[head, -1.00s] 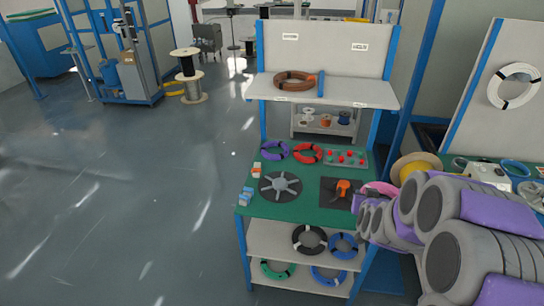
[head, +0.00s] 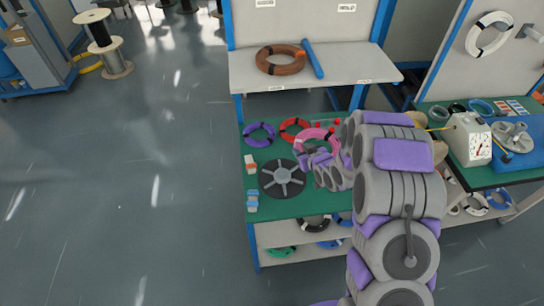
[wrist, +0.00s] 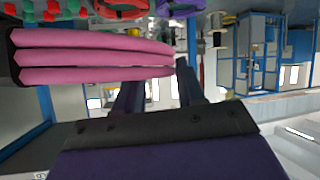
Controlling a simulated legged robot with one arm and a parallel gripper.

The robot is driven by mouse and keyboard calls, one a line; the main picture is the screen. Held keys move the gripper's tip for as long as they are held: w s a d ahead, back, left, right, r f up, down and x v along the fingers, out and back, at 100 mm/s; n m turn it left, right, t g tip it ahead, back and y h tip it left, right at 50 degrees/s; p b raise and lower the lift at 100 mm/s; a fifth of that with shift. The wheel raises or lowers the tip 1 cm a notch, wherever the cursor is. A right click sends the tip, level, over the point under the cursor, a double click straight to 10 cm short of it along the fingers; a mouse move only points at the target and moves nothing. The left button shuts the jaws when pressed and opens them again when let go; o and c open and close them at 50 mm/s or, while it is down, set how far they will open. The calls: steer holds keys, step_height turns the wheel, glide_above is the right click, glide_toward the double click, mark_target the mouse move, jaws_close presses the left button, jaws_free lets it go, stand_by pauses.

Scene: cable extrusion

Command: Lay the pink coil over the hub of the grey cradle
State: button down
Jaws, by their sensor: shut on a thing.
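The pink coil (head: 316,138) shows in the head view just above and right of the grey cradle. In the wrist view the pink coil (wrist: 95,55) fills the upper left, its stacked strands running into my gripper (wrist: 158,85). My gripper (head: 318,157) is shut on the coil's edge, and my arm hides part of the coil in the head view. The grey cradle (head: 281,178) is a spoked hub on a dark round base, on the green table top (head: 290,207). The cradle's hub is bare. I cannot tell the coil's exact height over the table.
A purple coil (head: 259,133) and a red coil (head: 294,130) lie behind the cradle. Small boxes (head: 251,165) stand at the table's left edge. A shelf (head: 350,72) with a brown coil (head: 279,59) rises behind. My arm covers the table's right side.

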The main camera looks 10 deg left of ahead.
steer(key=s+a+f+n+g+y+p, duration=0.1)
steer(key=s+a+f+n+p, duration=0.15)
steer(key=a, duration=0.35)
steer(key=s+a+f+n+g+y+p, duration=0.1)
steer(key=s+a+f+n+y, duration=0.15)
steer(key=a, duration=0.35)
steer(key=shift+m+h, duration=0.45)
steer(key=shift+m, duration=0.05)
steer(key=f+b, duration=0.3)
steer(key=f, duration=0.3)
steer(key=shift+s+f, duration=0.1)
steer(key=shift+s, duration=0.1)
steer(key=shift+f+b, duration=0.4)
steer(key=shift+d+f, duration=0.3)
steer(key=shift+d, duration=0.7)
steer(key=shift+a+f, duration=0.1)
steer(key=shift+a, duration=1)
steer(key=shift+d, duration=0.65)
steer(key=shift+a, duration=0.4)
steer(key=shift+a+f, duration=0.2)
steer(key=shift+d+f+b, duration=0.35)
steer(key=shift+d+f, duration=0.15)
steer(key=shift+a, duration=0.1)
